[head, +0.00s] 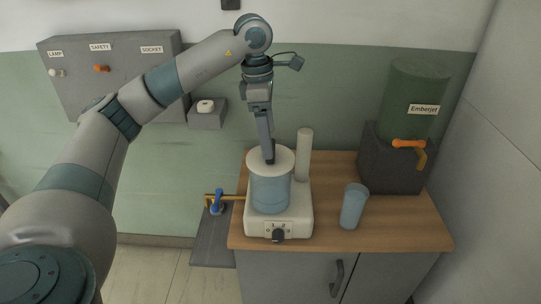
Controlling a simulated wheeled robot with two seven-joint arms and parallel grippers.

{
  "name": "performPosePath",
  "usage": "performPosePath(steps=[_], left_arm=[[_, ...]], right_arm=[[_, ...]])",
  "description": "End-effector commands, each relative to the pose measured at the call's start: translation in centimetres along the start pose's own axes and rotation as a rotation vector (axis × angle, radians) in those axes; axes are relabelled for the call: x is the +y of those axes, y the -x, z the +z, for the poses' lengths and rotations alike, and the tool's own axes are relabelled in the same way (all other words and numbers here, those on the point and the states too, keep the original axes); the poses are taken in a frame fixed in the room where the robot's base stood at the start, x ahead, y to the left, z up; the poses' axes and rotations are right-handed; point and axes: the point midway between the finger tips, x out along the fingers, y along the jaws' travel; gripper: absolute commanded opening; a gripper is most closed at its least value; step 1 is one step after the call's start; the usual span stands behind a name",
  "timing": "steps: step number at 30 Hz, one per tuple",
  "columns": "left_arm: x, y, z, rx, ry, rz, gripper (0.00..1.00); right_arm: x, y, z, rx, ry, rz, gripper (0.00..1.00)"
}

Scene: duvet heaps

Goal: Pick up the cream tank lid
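The cream tank lid (284,165) is a round disc on top of the translucent blue tank (270,194). The tank stands on a cream base (300,228) with a dark knob on its front. My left gripper (269,157) points straight down over the middle of the lid, its dark fingertips at or just above the lid's surface. The fingers look narrow and close together from this side. They hide the lid's centre, so I cannot tell whether they hold a handle there. My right gripper is not in view.
A cream cylinder (304,153) stands close at the tank's right. A blue cup (353,206) is on the wooden counter (405,232). A green Emberjet tank (412,90) with an orange tap is at the right. A labelled grey wall panel (130,75) is at the left.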

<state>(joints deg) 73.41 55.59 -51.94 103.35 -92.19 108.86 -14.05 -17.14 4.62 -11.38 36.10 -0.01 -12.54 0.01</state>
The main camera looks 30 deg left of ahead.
Motion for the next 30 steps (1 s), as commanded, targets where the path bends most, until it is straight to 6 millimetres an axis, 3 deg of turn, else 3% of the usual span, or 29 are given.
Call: performPosePath(steps=[3,9,24,26,30], left_arm=[[-0.1,-1.2,0.2,0.004,-0.001,-0.003,0.77],[-0.1,-3.3,0.2,0.001,-0.001,-0.001,0.77],[-0.1,-3.6,0.2,0.0,-0.001,0.0,0.77],[-0.1,-3.6,0.2,0.0,-0.001,0.0,0.67],[-0.1,-3.6,0.3,0.0,-0.001,0.0,0.34]], right_arm=[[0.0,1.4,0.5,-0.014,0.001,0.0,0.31],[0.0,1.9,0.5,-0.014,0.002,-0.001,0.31],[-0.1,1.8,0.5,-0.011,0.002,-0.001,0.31],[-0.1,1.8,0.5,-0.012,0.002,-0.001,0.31],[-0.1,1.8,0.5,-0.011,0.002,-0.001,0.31]])
